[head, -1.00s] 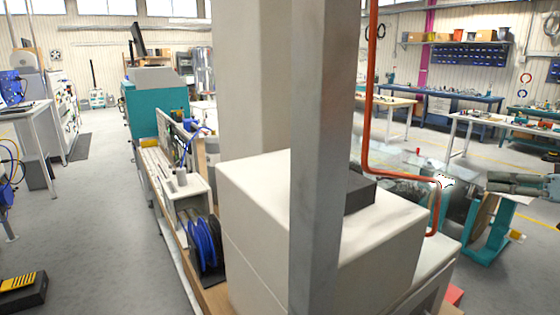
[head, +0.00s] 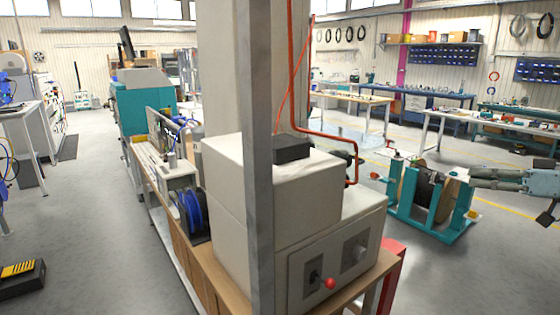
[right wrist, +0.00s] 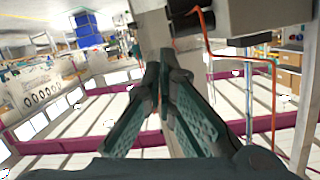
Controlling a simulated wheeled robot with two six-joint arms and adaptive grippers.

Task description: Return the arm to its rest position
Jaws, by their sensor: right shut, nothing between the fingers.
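My right arm comes in from the right edge of the head view. Its grey-green gripper (head: 482,174) is in the air beside the cable reel, pointing left; I cannot tell whether it touches it. In the right wrist view its two dark fingers (right wrist: 163,70) come together at the tips with nothing between them. The cable reel (head: 424,194) sits upright in a teal stand (head: 438,232) on the floor. My left arm and gripper are not in view.
A pale machine (head: 300,215) with a red-knobbed lever stands on a wooden bench. A grey post (head: 260,200) and an orange pipe (head: 294,75) rise there. Blue reels (head: 190,212) sit to its left. Workbenches (head: 465,125) line the back.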

